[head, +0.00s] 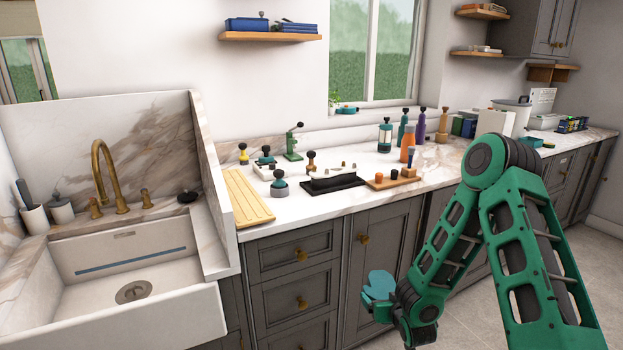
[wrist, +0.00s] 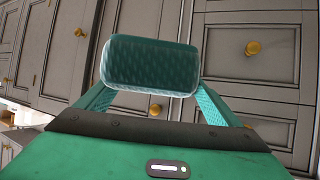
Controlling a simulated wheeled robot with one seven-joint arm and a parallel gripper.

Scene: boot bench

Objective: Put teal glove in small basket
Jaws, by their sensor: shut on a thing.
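The teal glove (wrist: 150,66) is a soft-looking, rounded teal bundle between the two fingers of my gripper (wrist: 152,84) in the wrist view. My gripper is shut on it. In the head view the glove (head: 379,284) shows as a light teal shape at the end of my gripper (head: 383,306), held in the air in front of the grey cabinets, below counter height. Its far side is hidden. I cannot make out a small basket in either view.
A marble counter (head: 340,205) carries a wooden board (head: 247,197), a black tray (head: 333,185) and several bottles and tools. A white sink (head: 130,265) is at the left. Grey cabinets (head: 300,265) with brass knobs stand close behind my gripper. Floor shows at the right.

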